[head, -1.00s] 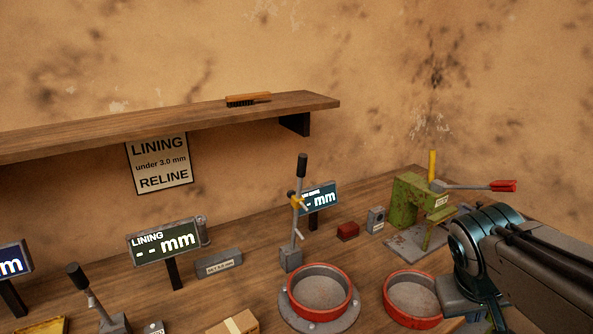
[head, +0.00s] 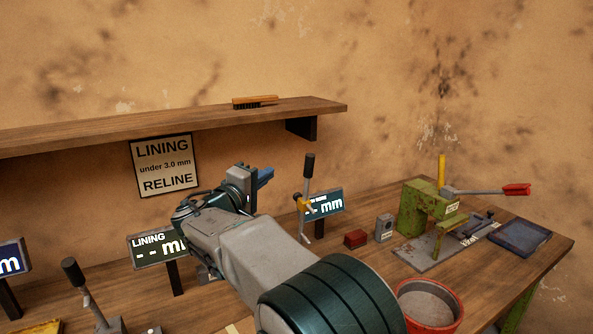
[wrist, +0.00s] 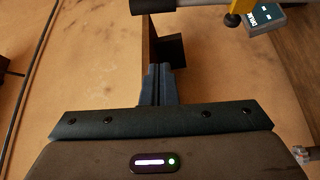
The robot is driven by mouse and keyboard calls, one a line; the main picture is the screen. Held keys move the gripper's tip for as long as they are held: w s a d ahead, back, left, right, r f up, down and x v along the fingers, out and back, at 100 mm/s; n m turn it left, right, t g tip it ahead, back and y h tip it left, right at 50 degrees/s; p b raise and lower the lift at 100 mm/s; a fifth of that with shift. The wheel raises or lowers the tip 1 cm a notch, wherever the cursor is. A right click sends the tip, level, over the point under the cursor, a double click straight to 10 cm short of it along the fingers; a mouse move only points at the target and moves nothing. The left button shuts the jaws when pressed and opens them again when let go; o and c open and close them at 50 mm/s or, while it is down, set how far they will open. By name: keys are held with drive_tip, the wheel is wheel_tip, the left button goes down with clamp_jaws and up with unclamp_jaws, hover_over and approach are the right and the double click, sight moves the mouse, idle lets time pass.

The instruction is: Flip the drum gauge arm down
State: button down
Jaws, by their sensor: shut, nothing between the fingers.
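The drum gauge arm (head: 307,182) stands upright, with a black grip on top and a yellow clamp on its grey rod. Its base and the red-rimmed drum below it are hidden behind my arm in the head view. My gripper (head: 266,173) is just left of the black grip in the head view, its blue fingers shut and empty. In the wrist view the shut fingers (wrist: 160,72) point up the picture, and the black grip (wrist: 180,5) crosses the top edge beyond them, apart from the tips. The yellow clamp (wrist: 238,10) shows at the upper right.
A wooden shelf (head: 200,118) with a brush is behind my gripper. A small display (head: 325,204) stands behind the gauge arm. A green press (head: 420,208), a red box (head: 356,238) and another red drum (head: 455,310) are to the right. A lining display (head: 150,250) is left.

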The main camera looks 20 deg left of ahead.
drive_tip(key=shift+a+r, duration=0.1)
drive_tip(key=shift+a, duration=0.1)
drive_tip(key=w+d+p, duration=0.5)
drive_tip(key=w, duration=0.2)
drive_tip(key=shift+w+d, duration=0.15)
drive_tip(key=shift+w, duration=0.2)
idle(0.4)
